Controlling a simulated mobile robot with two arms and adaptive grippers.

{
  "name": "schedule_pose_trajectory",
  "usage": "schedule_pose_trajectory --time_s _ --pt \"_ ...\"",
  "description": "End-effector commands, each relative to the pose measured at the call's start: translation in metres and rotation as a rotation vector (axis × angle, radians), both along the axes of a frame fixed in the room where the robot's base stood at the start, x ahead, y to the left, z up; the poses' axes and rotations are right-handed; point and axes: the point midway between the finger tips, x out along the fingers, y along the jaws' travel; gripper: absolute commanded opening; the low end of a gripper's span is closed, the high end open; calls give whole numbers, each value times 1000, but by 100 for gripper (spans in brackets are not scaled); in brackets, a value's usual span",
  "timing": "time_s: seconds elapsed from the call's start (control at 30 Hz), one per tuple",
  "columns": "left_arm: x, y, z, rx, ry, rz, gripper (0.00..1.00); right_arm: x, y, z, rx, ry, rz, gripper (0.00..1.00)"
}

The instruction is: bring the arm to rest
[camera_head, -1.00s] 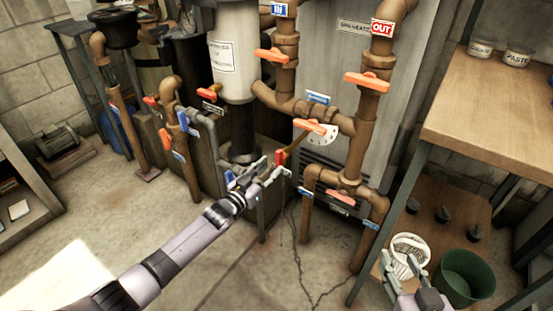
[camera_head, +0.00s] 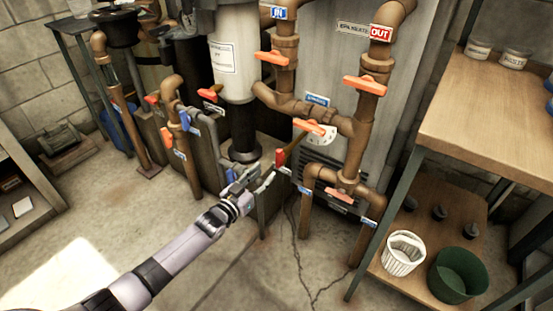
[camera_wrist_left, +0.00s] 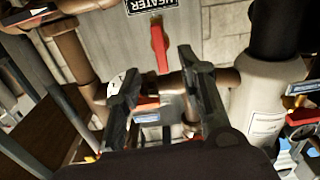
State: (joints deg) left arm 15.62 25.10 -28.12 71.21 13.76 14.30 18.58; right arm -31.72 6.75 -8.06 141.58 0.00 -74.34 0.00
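My left gripper (camera_head: 257,177) is in the middle of the head view, in front of the brown pipes. In the left wrist view my left gripper (camera_wrist_left: 158,78) has its two dark fingers apart, with no object held between them. Behind the fingers are a red handle (camera_wrist_left: 159,47) and part of the round white dial (camera_wrist_left: 117,82). In the head view a red-tipped lever (camera_head: 281,158) is close to the fingertips; I cannot tell if they touch. My right gripper is out of view.
Brown pipes with orange handles (camera_head: 365,83) stand behind the gripper, beside a white cylinder (camera_head: 235,55). A wooden shelf unit (camera_head: 480,110) on the right holds a white basket (camera_head: 403,254) and a green bucket (camera_head: 458,276) below. The floor at front is clear.

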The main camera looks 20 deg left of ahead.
Motion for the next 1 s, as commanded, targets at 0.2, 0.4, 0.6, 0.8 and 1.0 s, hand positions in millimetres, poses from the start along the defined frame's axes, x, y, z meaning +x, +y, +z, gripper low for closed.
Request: schedule_pose_trajectory --time_s 0.2,0.4,0.6,0.8,1.0 --pt "0 0 0 1 -1 0 37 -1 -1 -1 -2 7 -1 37" --pt "0 0 0 0 -1 0 37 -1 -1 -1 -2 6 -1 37" --pt "-18 -21 -11 10 61 -4 37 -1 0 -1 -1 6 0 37" --pt "-93 -66 -36 76 292 8 37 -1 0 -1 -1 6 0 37" --pt "-181 -68 -38 175 532 51 37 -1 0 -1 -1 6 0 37"
